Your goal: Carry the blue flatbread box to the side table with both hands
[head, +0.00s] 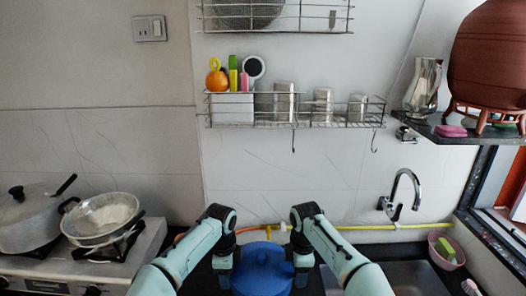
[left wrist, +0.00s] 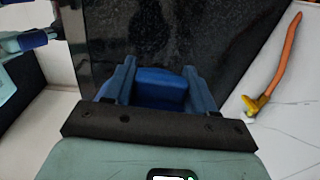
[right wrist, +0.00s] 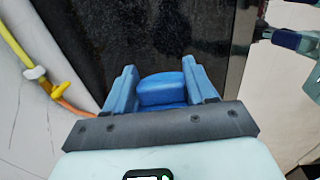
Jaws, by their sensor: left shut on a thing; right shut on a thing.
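The blue flatbread box (head: 262,270) is round with a lid and shows at the bottom middle of the head view, between my two arms. My left gripper (head: 224,270) is at its left side and my right gripper (head: 300,268) is at its right side. In the left wrist view, the left gripper (left wrist: 160,85) is shut on a blue part of the box (left wrist: 160,90). In the right wrist view, the right gripper (right wrist: 162,85) is shut on a similar blue part (right wrist: 162,90). The lower part of the box is cut off. The side table cannot be made out.
The box is over a dark counter (right wrist: 150,30) against the wall. A stove (head: 90,262) with pots stands left. A sink (head: 415,277) with a tap (head: 402,190) is right. A yellow and orange hose (head: 350,227) runs along the wall behind. A wire rack (head: 295,110) hangs above.

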